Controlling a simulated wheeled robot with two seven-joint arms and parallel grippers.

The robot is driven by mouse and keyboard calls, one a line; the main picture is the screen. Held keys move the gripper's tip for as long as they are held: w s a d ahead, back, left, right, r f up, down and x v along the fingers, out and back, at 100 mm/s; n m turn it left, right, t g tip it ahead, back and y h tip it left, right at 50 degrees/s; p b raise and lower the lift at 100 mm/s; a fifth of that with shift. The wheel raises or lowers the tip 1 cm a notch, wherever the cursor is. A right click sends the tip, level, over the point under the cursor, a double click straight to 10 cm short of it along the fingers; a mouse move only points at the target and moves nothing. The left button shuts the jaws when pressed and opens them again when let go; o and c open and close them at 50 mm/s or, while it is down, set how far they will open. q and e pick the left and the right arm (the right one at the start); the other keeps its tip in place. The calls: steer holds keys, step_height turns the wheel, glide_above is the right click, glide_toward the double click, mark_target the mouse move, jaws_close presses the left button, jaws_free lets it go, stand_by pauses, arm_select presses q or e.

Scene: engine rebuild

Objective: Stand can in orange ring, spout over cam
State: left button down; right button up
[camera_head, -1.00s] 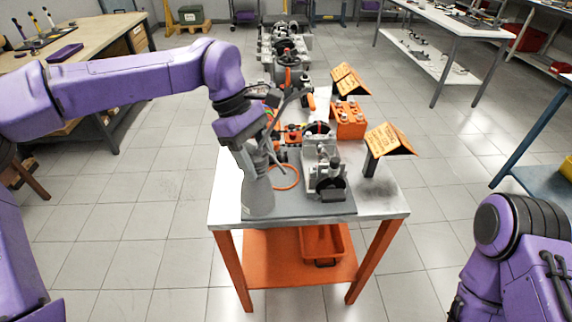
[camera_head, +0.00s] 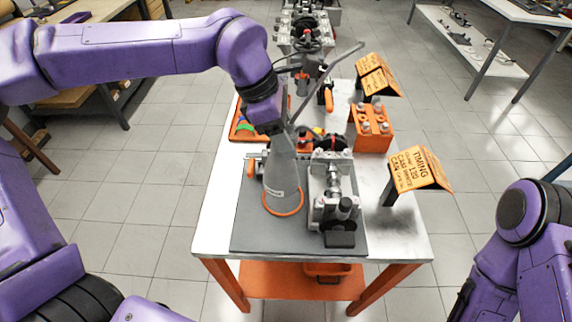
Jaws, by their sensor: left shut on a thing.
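A grey cone-shaped can (camera_head: 281,178) stands upright on the dark mat at the near part of the table. The orange ring (camera_head: 284,212) shows around the can's base. My left gripper (camera_head: 272,135) is shut on the upper part of the can; its fingers are largely hidden by the wrist. The can's thin spout (camera_head: 330,70) rises to the upper right, toward the far side. The grey cam fixture (camera_head: 333,190) stands just right of the can; I cannot tell whether the spout tip is above the cam. My right arm shows at the lower right, its gripper out of view.
An orange block with several grey caps (camera_head: 372,128) and orange sign plates, one reading TIMING (camera_head: 419,169), stand on the right. A tray with coloured parts (camera_head: 243,127) lies at the back left. The dark mat (camera_head: 290,240) is bare in front of the can.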

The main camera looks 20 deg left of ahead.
arm_select(q)
step_height(320, 180, down, 6)
steer(key=shift+r, duration=0.1)
steer(key=shift+c, duration=1.7)
jaws_free()
steer(key=v, duration=1.2)
steer(key=shift+s, duration=0.1)
